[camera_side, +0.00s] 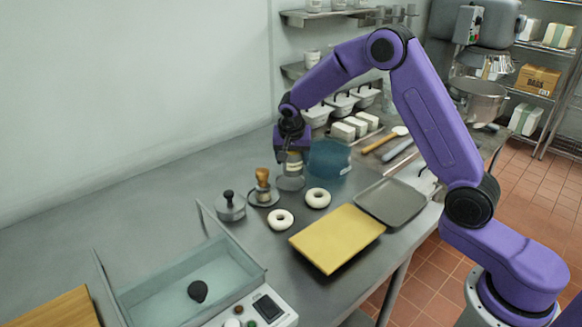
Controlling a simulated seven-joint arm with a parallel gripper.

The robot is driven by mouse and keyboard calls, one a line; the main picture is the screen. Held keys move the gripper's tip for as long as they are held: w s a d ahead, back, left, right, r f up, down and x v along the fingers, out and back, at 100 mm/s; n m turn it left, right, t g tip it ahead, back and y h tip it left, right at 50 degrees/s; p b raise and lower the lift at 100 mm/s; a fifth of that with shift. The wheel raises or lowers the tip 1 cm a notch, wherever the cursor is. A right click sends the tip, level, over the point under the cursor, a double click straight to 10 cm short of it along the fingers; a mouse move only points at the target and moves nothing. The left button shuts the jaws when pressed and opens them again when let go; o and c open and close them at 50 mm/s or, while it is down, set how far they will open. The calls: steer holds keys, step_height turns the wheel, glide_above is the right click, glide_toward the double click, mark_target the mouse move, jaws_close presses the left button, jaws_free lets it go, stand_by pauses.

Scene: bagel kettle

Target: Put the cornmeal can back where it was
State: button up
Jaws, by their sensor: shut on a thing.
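My gripper (291,150) points down above the steel table (170,200), near the back wall. It is shut on the cornmeal can (294,165), a small can with a pale band, partly hidden by the fingers. Just below the can is a round grey disc-like shape (290,183). I cannot tell whether the can touches it or hangs just above it.
Close to the left stand a wooden-handled brush (262,180) and a lidded grey pot (230,206). A blue translucent item (330,158) is right. A yellow board (338,238) and dark tray (391,201) lie nearer.

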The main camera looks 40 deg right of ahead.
mark_target(291, 168)
steer(key=shift+w+f, duration=0.4)
steer(key=shift+f, duration=1.5)
steer(key=o, duration=1.3)
steer(key=shift+f, duration=0.15)
steer(key=shift+c, duration=0.2)
